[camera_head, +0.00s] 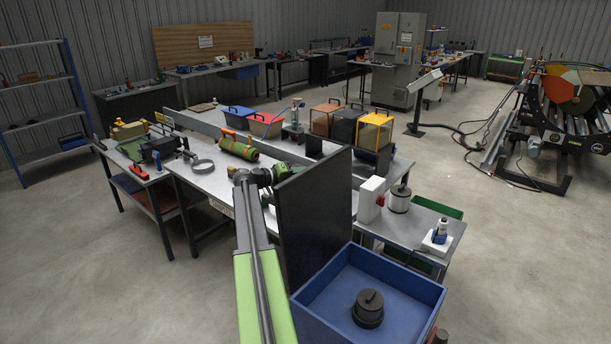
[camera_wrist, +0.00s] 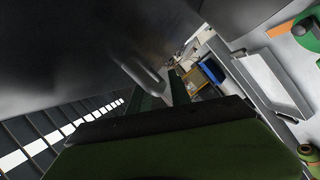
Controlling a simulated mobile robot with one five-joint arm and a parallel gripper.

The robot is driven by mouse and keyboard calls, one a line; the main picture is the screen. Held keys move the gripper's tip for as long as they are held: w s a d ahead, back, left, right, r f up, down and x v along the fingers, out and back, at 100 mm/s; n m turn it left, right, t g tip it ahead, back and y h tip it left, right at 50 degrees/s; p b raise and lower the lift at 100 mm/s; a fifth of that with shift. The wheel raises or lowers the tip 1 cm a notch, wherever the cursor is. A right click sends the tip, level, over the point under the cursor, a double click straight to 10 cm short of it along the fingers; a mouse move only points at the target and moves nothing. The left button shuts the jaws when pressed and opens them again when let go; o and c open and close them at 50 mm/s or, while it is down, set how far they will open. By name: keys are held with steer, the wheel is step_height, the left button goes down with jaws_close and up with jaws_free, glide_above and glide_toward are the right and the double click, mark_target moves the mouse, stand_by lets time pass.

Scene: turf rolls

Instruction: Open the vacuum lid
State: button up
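A large dark panel (camera_head: 318,205), which looks like the vacuum lid, stands steeply tilted at the back left of a blue open box (camera_head: 405,284). A black round part with a knob (camera_head: 368,309) sits inside the box. My gripper (camera_head: 284,171) is at the panel's upper left edge, partly hidden by it. In the wrist view the dark panel (camera_wrist: 70,45) fills the upper left, close to my gripper (camera_wrist: 163,95). A grey bar-like shape (camera_wrist: 152,78) lies by the fingertips. I cannot tell whether the fingers hold it.
A metal bench (camera_head: 215,178) with a green roll (camera_head: 239,147), clear boxes and tools stands behind the panel.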

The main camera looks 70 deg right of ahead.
steer(key=shift+o, duration=0.6)
steer(key=p+v, duration=0.3)
steer(key=v, duration=1.4)
steer(key=shift+w+a, duration=0.1)
steer(key=shift+a, duration=0.05)
